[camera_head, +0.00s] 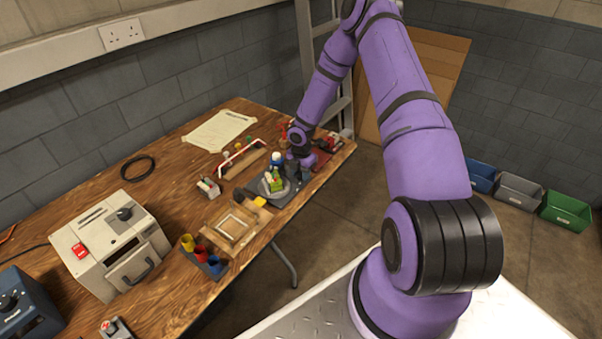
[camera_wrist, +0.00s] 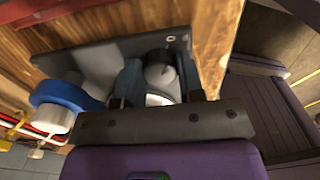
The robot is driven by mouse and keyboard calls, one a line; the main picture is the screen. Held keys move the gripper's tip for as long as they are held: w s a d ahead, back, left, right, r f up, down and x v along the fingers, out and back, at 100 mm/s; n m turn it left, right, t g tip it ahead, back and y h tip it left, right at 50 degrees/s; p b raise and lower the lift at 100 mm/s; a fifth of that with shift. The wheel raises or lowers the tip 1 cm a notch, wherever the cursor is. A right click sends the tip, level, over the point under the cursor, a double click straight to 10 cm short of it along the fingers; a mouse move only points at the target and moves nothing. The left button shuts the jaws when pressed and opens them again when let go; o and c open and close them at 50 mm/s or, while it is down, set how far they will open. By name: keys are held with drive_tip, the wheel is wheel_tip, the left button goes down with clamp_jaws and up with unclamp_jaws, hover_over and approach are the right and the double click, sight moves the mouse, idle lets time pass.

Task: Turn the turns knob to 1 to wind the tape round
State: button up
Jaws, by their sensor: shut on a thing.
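The turns knob (camera_wrist: 160,70), dark and round with a pale part, stands on a grey plate (camera_wrist: 105,62) in the wrist view. My gripper (camera_wrist: 162,84) has one finger on each side of it and is shut on it. The number that the knob points to cannot be read. A blue roll (camera_wrist: 62,93), seemingly the tape, is left of the fingers. In the head view my gripper (camera_head: 300,162) is down at the grey device (camera_head: 262,198) near the bench's right end and hides the knob. A round plate (camera_head: 287,193) there carries a small green and yellow thing (camera_head: 272,180).
The wooden bench (camera_head: 180,290) also holds a red-handled frame (camera_head: 243,158), a wooden tray (camera_head: 226,242), coloured cups (camera_head: 202,255) and a pale box machine (camera_head: 105,245). A red-topped item (camera_head: 328,142) is close right of my gripper. Bins (camera_head: 518,190) are on the floor.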

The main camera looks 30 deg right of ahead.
drive_tip(key=m, duration=1)
drive_tip(key=shift+m, duration=0.4)
drive_tip(key=m, duration=0.3)
drive_tip(key=shift+m, duration=0.3)
drive_tip(key=m, duration=0.4)
drive_tip(key=shift+m, duration=2.6)
drive_tip(key=shift+a, duration=0.1)
drive_tip(key=o, duration=0.9)
